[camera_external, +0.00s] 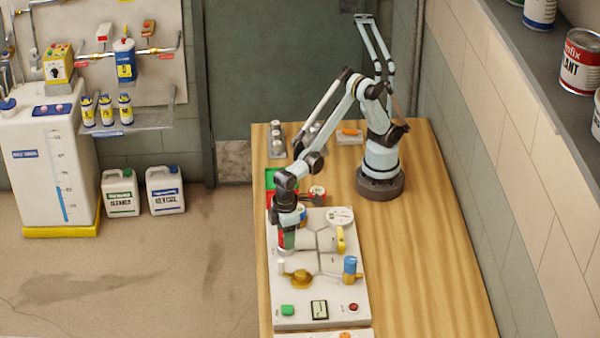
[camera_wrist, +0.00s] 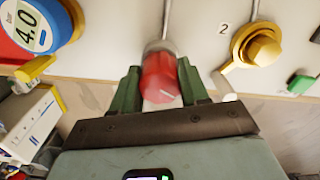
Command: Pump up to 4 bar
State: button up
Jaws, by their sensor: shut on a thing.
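My gripper (camera_external: 287,246) reaches down over the left side of a white panel (camera_external: 312,292) on the wooden bench. In the wrist view its green fingers (camera_wrist: 160,80) are shut on a red knob (camera_wrist: 160,77) with a small pale mark, in front of a grey fitting on the panel. A round digital gauge (camera_wrist: 30,28) with a blue rim reads 4.0 bar at the upper left of the wrist view.
A yellow valve (camera_wrist: 258,46) sits beside the label 2. The bench's right side is clear.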

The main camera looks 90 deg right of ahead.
jog(key=shift+d, duration=0.1)
dwell(0.3)
jog(key=o, duration=1.1)
jog(key=shift+c, duration=0.2)
notch_tip(320, 180, up, 12)
